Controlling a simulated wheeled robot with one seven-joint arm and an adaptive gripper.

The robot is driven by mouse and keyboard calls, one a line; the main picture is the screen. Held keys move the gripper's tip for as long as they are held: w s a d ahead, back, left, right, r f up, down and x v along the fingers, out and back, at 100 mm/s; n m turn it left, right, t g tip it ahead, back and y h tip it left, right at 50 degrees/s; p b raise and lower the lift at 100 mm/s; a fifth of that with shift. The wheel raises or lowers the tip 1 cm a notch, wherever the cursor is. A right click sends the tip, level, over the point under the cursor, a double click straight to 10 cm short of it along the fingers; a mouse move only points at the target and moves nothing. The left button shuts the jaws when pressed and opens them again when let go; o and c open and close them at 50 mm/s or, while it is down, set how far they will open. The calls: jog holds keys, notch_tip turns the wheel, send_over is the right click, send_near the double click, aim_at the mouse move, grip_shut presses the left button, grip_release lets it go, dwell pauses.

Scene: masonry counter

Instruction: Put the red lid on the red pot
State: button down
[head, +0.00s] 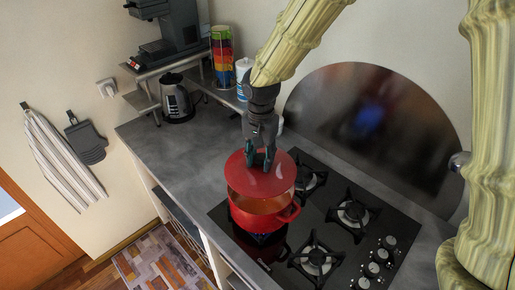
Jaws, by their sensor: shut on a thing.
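The red pot (262,213) stands on the front left burner of the black hob, with a side handle at its right. The red lid (270,178) is above the pot, covering the back of its opening; the front of the opening shows the pot's inside. The lid looks tilted and set back from the pot. My gripper (261,160) points down at the lid's top and is shut on it, its fingers over the lid's middle. The lid's knob is hidden between the fingers. I cannot tell whether the lid touches the pot's rim.
The black hob (333,226) has several bare burners and knobs at its right. A round dark splash plate (372,128) leans behind it. A kettle (177,100), a stack of coloured cups (222,55) and a coffee machine (165,25) stand at the back left. The grey counter left of the pot is clear.

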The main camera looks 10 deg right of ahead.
aim_at(261, 166)
jog(key=shift+s+d+b, duration=0.1)
jog(key=shift+s+b, duration=0.3)
jog(key=shift+s, duration=0.6)
jog(key=shift+w+f+b, duration=0.5)
jog(key=shift+w+f, duration=0.45)
jog(key=shift+f, duration=0.4)
jog(key=shift+s+f+b, duration=0.15)
jog(key=shift+s+b, duration=0.35)
jog(key=shift+s+f, duration=0.1)
jog(key=shift+f, duration=0.1)
jog(key=shift+w+f+b, duration=0.4)
jog(key=shift+f, duration=0.4)
jog(key=shift+s+f, duration=0.1)
jog(key=shift+s, duration=0.15)
jog(key=shift+w+f, duration=0.1)
jog(key=shift+w, duration=0.05)
